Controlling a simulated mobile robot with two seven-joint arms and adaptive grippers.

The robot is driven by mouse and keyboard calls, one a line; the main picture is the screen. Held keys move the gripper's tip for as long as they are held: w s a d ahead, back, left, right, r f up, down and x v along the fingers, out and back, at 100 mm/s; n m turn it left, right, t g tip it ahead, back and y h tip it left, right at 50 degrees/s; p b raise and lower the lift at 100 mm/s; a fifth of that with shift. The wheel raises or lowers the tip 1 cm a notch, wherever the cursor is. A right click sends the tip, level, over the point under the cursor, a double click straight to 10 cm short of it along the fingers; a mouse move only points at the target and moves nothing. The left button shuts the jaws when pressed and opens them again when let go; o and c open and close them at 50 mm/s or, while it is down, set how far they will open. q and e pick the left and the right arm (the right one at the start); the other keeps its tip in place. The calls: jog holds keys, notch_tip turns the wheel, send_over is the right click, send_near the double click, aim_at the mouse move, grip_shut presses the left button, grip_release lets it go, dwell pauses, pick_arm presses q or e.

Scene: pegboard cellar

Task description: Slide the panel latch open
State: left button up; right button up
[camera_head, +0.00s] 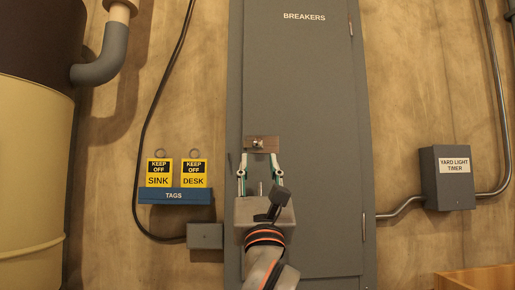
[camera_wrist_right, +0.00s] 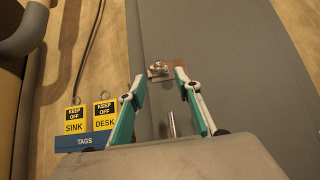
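The panel latch (camera_head: 258,144) is a small brown plate with a metal knob on the grey breaker panel door (camera_head: 300,100). It also shows in the right wrist view (camera_wrist_right: 160,68), just beyond the fingertips. My right gripper (camera_head: 259,158) is open, with its two fingers spread just below the latch in the head view. In the right wrist view (camera_wrist_right: 158,75) nothing is between the fingers, and the knob stands ahead of the gap. I cannot tell whether a fingertip touches the plate. My left gripper is not in view.
A blue tag rack (camera_head: 174,196) with yellow SINK (camera_head: 159,176) and DESK (camera_head: 194,176) tags hangs left of the panel. A grey box (camera_head: 205,236) sits below it. A timer box (camera_head: 447,178) is at right, a cream tank (camera_head: 35,180) at far left, a wooden crate (camera_head: 475,279) at lower right.

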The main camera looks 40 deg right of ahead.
aim_at(258, 144)
jog(key=x, duration=0.6)
jog(key=shift+w+d+r+p, duration=0.1)
jog(key=shift+r+p, duration=0.2)
jog(key=shift+p, duration=0.05)
jog(key=shift+w+d, duration=0.15)
jog(key=shift+w, duration=0.05)
jog(key=shift+r, duration=0.1)
grip_shut()
